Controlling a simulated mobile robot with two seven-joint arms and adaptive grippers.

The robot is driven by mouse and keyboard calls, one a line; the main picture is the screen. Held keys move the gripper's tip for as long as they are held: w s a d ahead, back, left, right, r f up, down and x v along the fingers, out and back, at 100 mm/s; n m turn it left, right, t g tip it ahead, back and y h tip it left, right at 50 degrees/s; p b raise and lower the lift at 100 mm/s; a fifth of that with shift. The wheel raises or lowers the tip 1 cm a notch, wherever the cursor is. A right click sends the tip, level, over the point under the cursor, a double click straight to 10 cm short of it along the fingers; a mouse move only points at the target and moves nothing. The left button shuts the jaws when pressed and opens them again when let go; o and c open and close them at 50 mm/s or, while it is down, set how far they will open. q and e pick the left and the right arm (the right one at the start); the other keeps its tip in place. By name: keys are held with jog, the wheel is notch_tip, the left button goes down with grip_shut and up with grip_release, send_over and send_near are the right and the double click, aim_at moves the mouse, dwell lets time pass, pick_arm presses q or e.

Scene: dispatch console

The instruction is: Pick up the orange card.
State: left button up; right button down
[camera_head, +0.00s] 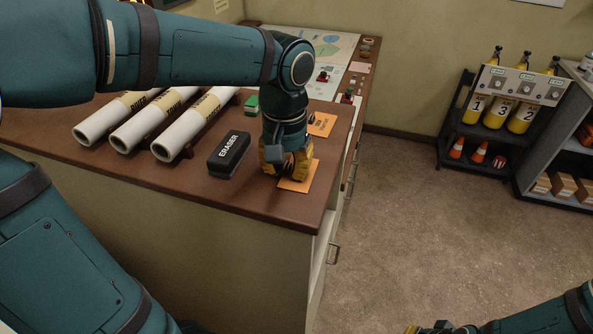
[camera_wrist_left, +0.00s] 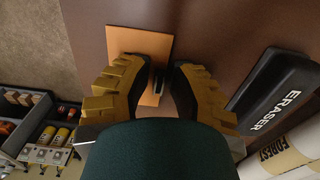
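An orange card (camera_head: 299,178) lies flat at the front right corner of the brown desk, directly below my left gripper (camera_head: 284,168). It also shows in the left wrist view (camera_wrist_left: 138,42), partly hidden by a finger. The left gripper (camera_wrist_left: 158,75) points down with its yellow fingers apart over the card. A small dark piece shows between the fingers; I cannot tell whether it belongs to the card or the gripper. A second orange card (camera_head: 322,124) with dark print lies farther back. My right gripper (camera_head: 432,328) is mostly cut off at the bottom edge.
A black eraser (camera_head: 229,153) lies just left of the left gripper, also in the wrist view (camera_wrist_left: 277,95). White labelled rolls (camera_head: 150,118) lie on the left of the desk (camera_head: 200,194). A green-topped block (camera_head: 252,106) sits behind the eraser. The floor to the right is clear.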

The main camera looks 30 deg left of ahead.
aim_at(286, 166)
pick_arm(q)
grip_shut()
jog(key=shift+r, duration=0.15)
notch_tip(286, 166, up, 10)
jog(key=shift+f+p, duration=0.1)
jog(key=shift+p, duration=0.9)
